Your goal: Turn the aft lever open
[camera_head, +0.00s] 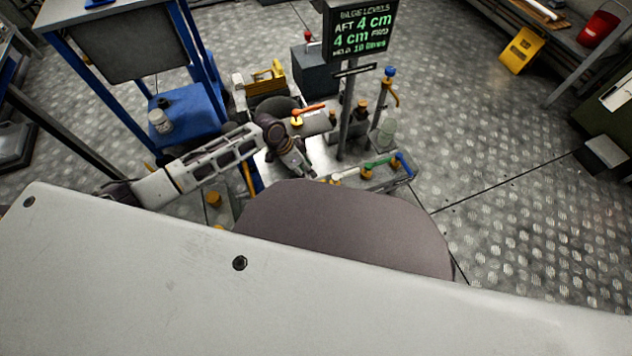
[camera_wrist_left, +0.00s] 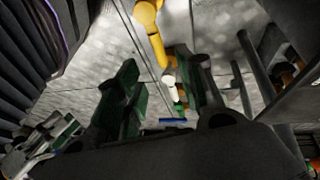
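A low bilge manifold (camera_head: 345,180) stands below the display post. It carries a red-orange lever (camera_head: 309,110), a green-handled lever (camera_head: 378,162) and a blue-ended part (camera_head: 404,164); no readable label shows which lever is the aft one. My left gripper (camera_head: 303,170) points down over the manifold, left of the green lever. In the left wrist view my left gripper (camera_wrist_left: 157,68) has its two fingers apart. A yellow pipe with a white part (camera_wrist_left: 169,84) and a green piece (camera_wrist_left: 180,106) shows between and beyond them. My right gripper is out of view.
A display (camera_head: 360,28) reads bilge levels, aft 4 cm, fwd 4 cm. A blue-capped valve post (camera_head: 388,85) stands right of the display post.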

